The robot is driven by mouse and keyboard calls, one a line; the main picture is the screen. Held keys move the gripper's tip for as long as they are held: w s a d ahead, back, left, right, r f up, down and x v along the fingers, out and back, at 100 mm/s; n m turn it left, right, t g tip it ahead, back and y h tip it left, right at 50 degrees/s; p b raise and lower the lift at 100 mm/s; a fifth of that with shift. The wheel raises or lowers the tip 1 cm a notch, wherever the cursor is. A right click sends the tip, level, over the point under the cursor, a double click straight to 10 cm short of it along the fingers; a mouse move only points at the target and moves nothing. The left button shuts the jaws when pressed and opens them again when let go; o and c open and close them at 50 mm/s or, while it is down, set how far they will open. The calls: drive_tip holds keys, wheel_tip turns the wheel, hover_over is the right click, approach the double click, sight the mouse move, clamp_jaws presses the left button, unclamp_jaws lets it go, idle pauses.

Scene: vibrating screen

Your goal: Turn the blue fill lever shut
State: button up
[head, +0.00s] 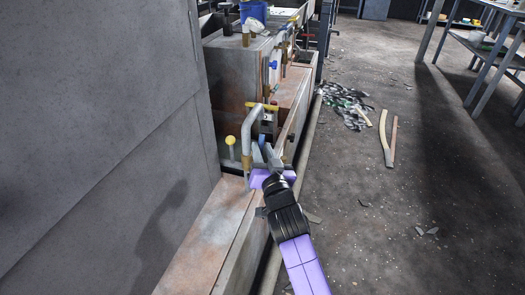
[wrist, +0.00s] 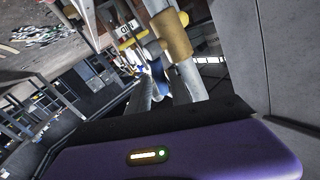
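A small blue part (head: 262,139), which looks like the blue lever, shows just beyond my gripper (head: 264,152) in the head view. It stands below a yellow handle (head: 262,105) and beside a bent white pipe (head: 246,132). In the wrist view a blue patch (wrist: 154,62) shows between the grey fingers of my gripper (wrist: 158,80), partly hidden by them. The fingers look apart. I cannot tell whether they touch the blue part. The wrist view also shows the yellow handle (wrist: 138,38) and a brass fitting (wrist: 172,35) close to the fingers.
A yellow knob (head: 230,141) stands on a post left of the pipe. A second blue handle (head: 273,65) is further back on the machine. A label (wrist: 126,29) hangs near the yellow handle. A tall grey panel (head: 110,130) closes the left. The floor on the right is mostly free.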

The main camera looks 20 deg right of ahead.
drive_tip(key=shift+c, duration=0.5)
clamp_jaws()
idle(0.8)
